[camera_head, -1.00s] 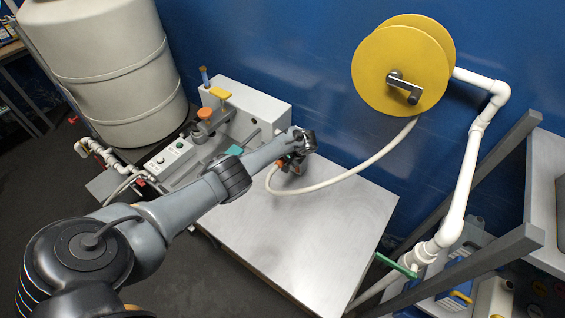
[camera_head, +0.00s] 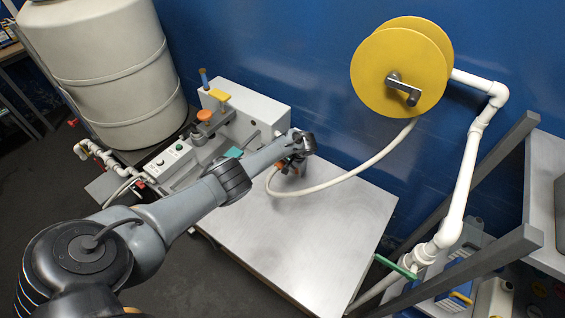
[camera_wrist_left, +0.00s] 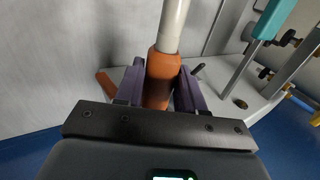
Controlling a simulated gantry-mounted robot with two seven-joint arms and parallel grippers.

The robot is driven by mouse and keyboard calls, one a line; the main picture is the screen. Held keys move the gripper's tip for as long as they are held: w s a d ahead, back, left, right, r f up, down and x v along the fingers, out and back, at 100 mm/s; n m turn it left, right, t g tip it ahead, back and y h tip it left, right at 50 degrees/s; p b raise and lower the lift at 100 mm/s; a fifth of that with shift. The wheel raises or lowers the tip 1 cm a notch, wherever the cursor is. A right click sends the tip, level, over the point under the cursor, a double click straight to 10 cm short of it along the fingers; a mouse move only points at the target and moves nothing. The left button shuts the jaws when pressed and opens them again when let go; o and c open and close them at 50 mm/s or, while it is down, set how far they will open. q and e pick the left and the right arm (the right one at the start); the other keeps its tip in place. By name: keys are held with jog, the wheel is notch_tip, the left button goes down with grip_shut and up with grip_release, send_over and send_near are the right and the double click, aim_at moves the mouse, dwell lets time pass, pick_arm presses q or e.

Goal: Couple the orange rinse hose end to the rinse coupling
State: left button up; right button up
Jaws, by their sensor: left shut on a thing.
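My left gripper (camera_head: 291,166) is at the far left corner of the metal table, beside the grey machine. In the left wrist view its purple fingers (camera_wrist_left: 160,88) are shut on the orange hose end (camera_wrist_left: 162,68), one on each side. The pale hose (camera_wrist_left: 174,22) runs away from the orange end. In the head view the hose (camera_head: 335,183) sags from the yellow reel (camera_head: 400,68) to the gripper, and the arm largely hides the hose end. A short orange piece (camera_wrist_left: 105,82) shows beside the left finger. I cannot pick out the rinse coupling with certainty. My right gripper is not in view.
The grey machine (camera_head: 262,108) stands at the back, with a teal handle (camera_head: 233,152) close to my arm. A large white tank (camera_head: 105,70) stands at the left. White pipes (camera_head: 460,180) and a grey frame are at the right. The table's front (camera_head: 300,240) is clear.

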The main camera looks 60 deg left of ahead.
pick_arm(q)
jog(key=o, duration=1.2)
